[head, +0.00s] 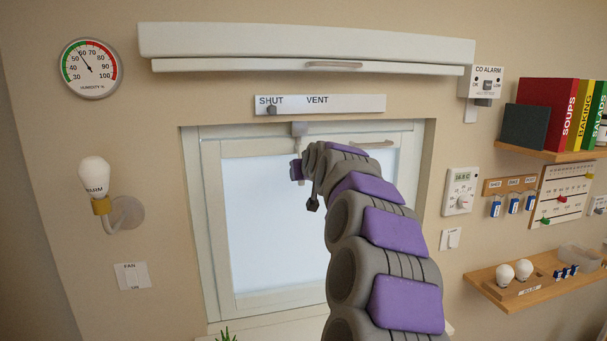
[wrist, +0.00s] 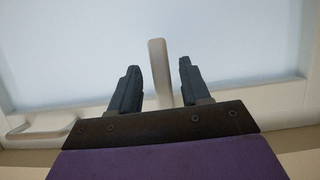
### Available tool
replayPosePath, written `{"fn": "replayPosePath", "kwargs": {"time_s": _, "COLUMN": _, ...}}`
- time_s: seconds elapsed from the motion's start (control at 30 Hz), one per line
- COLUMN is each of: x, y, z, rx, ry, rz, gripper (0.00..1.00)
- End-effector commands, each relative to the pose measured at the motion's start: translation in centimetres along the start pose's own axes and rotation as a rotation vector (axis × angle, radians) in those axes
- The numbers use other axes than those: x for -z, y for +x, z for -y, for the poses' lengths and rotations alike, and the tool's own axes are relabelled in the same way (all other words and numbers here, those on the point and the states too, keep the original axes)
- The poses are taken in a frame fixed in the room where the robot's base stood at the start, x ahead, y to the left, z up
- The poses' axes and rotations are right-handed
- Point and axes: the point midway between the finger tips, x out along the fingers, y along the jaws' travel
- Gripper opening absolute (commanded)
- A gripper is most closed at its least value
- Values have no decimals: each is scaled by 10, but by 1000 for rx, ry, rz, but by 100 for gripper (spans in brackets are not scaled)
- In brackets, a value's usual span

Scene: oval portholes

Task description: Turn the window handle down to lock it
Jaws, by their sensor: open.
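The window (head: 275,215) sits in a pale frame in a wall recess. In the wrist view, a pale, round-ended handle bar (wrist: 158,62) stands from the frame (wrist: 270,100) across the glass. My gripper (wrist: 159,75) is open, with one dark finger on each side of this bar. Gaps show on both sides, so the bar is not clamped. In the head view my arm covers part of the window and hides most of the handle. A curved pull (wrist: 40,130) is at the left in the wrist view, and on the top frame in the head view (head: 372,144).
A SHUT/VENT strip (head: 330,104) with a dark knob near SHUT is above the window, below a long pale housing (head: 300,45). A bulb lamp (head: 96,178) juts out at the left. Shelves (head: 540,285) and a thermostat (head: 460,190) are at the right.

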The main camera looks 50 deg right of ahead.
Motion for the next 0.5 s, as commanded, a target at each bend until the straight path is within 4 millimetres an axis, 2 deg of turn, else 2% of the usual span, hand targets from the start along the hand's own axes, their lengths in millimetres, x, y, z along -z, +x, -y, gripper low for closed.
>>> {"fn": "replayPosePath", "kwargs": {"time_s": 0.5, "x": 1, "y": -78, "z": -3, "rx": -1, "ry": 2, "rz": -3, "gripper": 47}}
